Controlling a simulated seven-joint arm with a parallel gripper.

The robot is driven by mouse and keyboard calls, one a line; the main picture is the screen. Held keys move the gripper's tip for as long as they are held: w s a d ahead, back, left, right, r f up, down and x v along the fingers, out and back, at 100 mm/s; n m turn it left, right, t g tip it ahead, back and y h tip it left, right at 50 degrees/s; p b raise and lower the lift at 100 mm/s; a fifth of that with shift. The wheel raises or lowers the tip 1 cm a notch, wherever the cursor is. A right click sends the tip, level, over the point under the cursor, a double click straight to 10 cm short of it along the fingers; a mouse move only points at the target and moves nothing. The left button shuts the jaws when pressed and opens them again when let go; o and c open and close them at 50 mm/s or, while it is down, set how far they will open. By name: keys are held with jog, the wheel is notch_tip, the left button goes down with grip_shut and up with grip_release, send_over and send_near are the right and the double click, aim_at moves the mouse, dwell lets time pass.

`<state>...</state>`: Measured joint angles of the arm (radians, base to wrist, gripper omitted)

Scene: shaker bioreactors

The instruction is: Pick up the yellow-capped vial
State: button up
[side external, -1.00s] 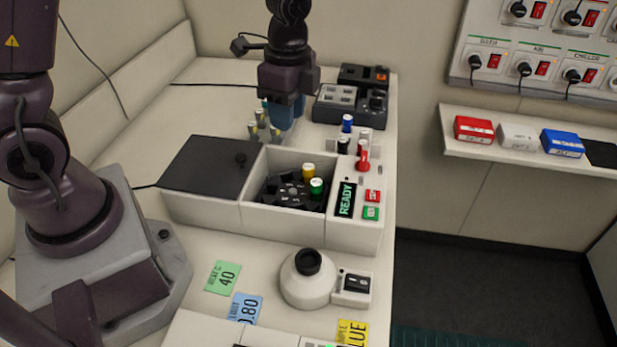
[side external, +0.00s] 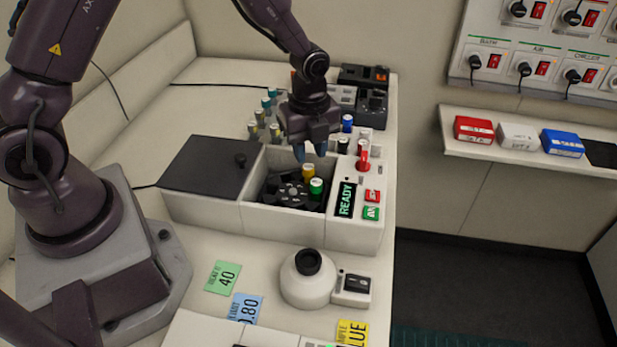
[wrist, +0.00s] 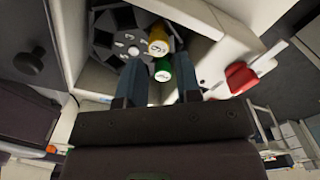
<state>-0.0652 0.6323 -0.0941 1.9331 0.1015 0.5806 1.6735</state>
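The yellow-capped vial (side external: 308,171) stands upright in the dark rotor (side external: 283,191) inside the open shaker box (side external: 262,222). A green-capped vial (side external: 316,187) stands beside it, nearer the camera. My gripper (side external: 313,153) points down just above and behind the yellow cap, its blue-grey fingers apart and empty. In the wrist view the yellow cap (wrist: 158,40) lies beyond my gripper's fingertips (wrist: 160,87), with the green cap (wrist: 163,70) closer and between the finger lines. The vial bodies are mostly hidden in the rotor.
A dark lid (side external: 208,165) covers the left of the box. Several other vials (side external: 270,115) stand behind. A white round device (side external: 308,280) sits in front.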

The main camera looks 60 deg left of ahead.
aim_at(309, 166)
notch_tip(309, 166, down, 5)
jog(key=shift+a+f, duration=0.1)
jog(key=shift+c, duration=0.4)
jog(key=c, duration=0.3)
